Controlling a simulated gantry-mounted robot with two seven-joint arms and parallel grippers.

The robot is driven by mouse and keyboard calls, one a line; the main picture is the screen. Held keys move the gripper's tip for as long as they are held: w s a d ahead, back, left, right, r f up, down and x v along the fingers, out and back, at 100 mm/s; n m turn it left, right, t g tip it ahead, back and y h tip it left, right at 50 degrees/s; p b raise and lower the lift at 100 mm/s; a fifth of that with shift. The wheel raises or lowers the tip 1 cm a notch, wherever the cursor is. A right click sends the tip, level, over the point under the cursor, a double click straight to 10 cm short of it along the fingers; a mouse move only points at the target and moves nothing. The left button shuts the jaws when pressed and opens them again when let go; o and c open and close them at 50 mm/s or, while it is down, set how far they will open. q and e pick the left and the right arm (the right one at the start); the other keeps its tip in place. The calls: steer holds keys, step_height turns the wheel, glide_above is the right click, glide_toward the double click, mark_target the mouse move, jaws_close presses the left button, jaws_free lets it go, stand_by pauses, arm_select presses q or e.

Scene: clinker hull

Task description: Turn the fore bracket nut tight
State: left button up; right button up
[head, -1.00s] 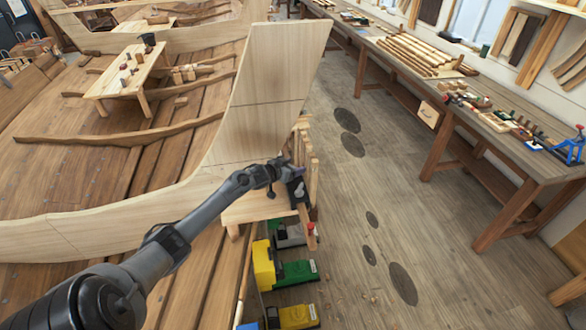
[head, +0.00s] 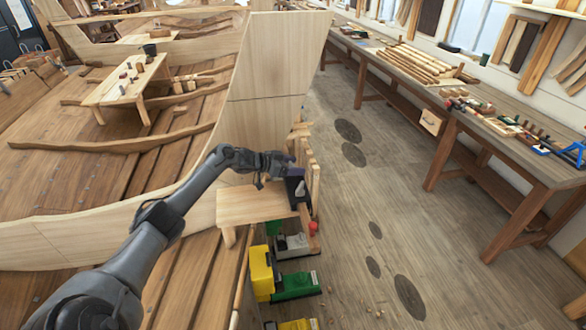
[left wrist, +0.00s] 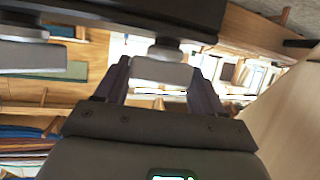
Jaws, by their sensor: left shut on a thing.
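A dark bracket (head: 297,187) stands at the right end of a small pale wooden bench, beside the tall pale hull plank. My left gripper (head: 288,165) is at the top of this bracket. In the left wrist view the bracket looks like a dark bar (left wrist: 125,12) with two light grey nuts under it. One nut (left wrist: 161,70) sits between the two dark fingers of my left gripper (left wrist: 162,85), which are shut on it. The other nut (left wrist: 25,50) is free at the left. The picture does not show which is the fore one. My right gripper is not in view.
The pale bench (head: 250,205) is bare. Yellow and green tool cases (head: 262,272) stand below it. The tall hull plank (head: 265,95) rises close behind my gripper. A long workbench (head: 510,145) with tools runs along the right, with open floor between.

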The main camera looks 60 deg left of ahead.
arm_select(q)
steer(key=o, duration=1)
steer(key=shift+c, duration=0.2)
steer(key=v, duration=1)
steer(key=shift+s+p, duration=0.3)
steer(key=shift+s, duration=0.05)
steer(key=shift+a+r, duration=0.15)
